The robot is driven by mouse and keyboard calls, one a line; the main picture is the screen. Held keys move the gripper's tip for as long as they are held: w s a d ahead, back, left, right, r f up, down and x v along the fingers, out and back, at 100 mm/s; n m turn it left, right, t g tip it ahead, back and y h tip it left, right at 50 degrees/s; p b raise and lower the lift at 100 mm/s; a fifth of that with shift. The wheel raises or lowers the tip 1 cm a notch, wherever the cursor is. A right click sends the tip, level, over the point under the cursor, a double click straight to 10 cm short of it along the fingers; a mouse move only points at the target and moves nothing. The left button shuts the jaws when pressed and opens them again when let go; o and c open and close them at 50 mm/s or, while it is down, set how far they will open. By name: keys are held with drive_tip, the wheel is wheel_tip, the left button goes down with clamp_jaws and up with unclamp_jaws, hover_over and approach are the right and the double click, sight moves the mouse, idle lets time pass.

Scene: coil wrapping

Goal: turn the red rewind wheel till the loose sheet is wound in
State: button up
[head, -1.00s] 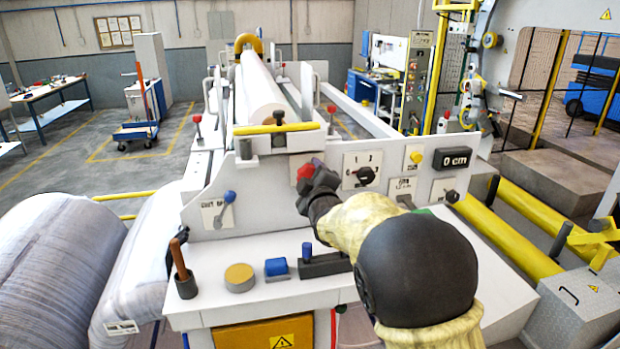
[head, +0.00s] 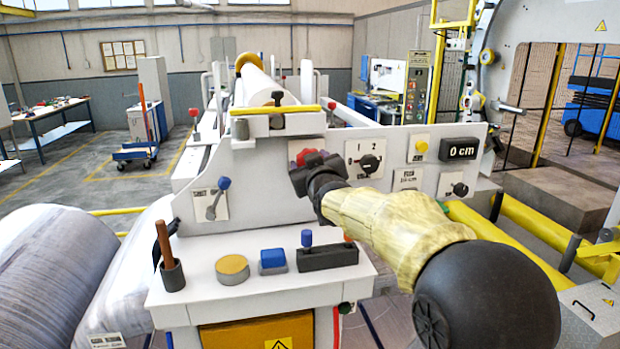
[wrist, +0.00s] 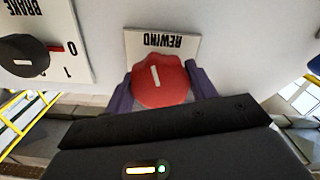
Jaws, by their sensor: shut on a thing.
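The red rewind wheel (head: 305,156) is on the front panel of the machine, mostly hidden behind my gripper (head: 312,168) in the head view. In the wrist view the wheel (wrist: 160,84) sits between the two purple fingers of my gripper (wrist: 161,90), under a white plate marked REWIND (wrist: 160,44). The fingers are shut on it from both sides. A white mark on the wheel is tilted slightly from upright. A display (head: 461,149) on the panel reads 0 cm. I cannot make out a loose sheet.
A black brake knob (head: 369,163) is right of the wheel, and a blue-tipped lever (head: 218,194) is left of it. Below, a white shelf (head: 200,300) holds a yellow-topped can (head: 232,269) and several other items.

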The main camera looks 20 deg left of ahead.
drive_tip(key=m+b, duration=0.1)
drive_tip(key=m, duration=0.1)
drive_tip(key=m+b, duration=0.1)
drive_tip(key=shift+f+m+b, duration=0.3)
drive_tip(key=shift+m, duration=0.1)
drive_tip(key=m+b, duration=0.1)
drive_tip(key=m, duration=0.2)
drive_tip(key=shift+m+b, duration=0.3)
drive_tip(key=shift+b, duration=0.05)
drive_tip(key=m+b, duration=0.1)
drive_tip(key=m, duration=0.2)
drive_tip(key=shift+r+m, duration=0.1)
drive_tip(key=shift+m, duration=0.2)
drive_tip(key=shift+m+b, duration=0.35)
drive_tip(key=shift+m, duration=1.85)
drive_tip(key=o, duration=1)
drive_tip(key=shift+r, duration=0.1)
drive_tip(key=shift+s, duration=0.15)
